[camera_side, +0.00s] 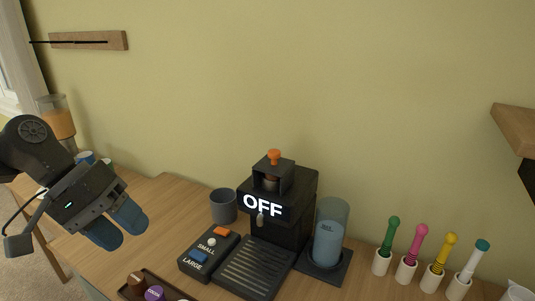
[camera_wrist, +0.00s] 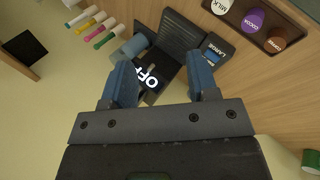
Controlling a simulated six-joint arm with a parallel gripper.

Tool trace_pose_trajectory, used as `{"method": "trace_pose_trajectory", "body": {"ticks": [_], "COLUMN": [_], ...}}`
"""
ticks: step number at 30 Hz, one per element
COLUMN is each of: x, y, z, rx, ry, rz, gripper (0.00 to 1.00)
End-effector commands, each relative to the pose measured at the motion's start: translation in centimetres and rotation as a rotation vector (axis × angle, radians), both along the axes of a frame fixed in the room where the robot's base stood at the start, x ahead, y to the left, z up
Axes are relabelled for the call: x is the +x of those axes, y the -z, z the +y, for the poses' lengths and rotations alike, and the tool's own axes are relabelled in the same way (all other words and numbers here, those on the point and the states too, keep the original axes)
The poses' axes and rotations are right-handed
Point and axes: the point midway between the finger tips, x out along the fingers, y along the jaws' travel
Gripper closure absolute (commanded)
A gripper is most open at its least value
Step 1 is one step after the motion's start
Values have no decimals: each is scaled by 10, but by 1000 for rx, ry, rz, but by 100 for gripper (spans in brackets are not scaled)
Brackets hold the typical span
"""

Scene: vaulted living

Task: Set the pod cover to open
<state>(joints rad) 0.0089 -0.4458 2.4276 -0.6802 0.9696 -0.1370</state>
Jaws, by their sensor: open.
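A black coffee machine (camera_side: 297,187) with a lit "OFF" display stands on the wooden counter in the middle of the side view. On its top is a dark, box-like pod cover (camera_side: 273,172) with an orange knob (camera_side: 274,157); a small brownish part shows under it. Whether the cover is shut is hard to tell. My gripper (camera_side: 115,228) is at the left, well apart from the machine, its blue fingers open and empty. In the wrist view the machine (camera_wrist: 152,94) shows beyond my gripper (camera_wrist: 158,65), partly between the fingers; the pod cover is not clear there.
A control box (camera_side: 208,252) with SMALL and LARGE labels and a drip tray (camera_side: 250,268) stand in front. A grey cup (camera_side: 223,206) is left of the machine, a water tank (camera_side: 330,235) right of it. Several colored-handled tools (camera_side: 418,245) stand farther right. A pod tray (camera_wrist: 257,22) lies nearby.

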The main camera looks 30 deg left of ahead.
Motion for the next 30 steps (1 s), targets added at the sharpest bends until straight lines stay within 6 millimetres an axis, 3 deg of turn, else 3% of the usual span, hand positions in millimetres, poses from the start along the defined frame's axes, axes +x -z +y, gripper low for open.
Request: {"method": "trace_pose_trajectory", "body": {"ticks": [3, 8, 13, 18, 24, 30], "x": [30, 80, 140, 192, 220, 232], "y": [-10, -22, -23, -9, 6, 8], "z": [-20, -32, -23, 2, 25, 21], "rx": [-265, -611, -966, -1262, -1447, -1478], "ry": [-141, -352, -596, -820, -966, -987], "rz": [157, 354, 547, 682, 744, 751], "gripper": [46, 46, 46, 46, 46, 46]}}
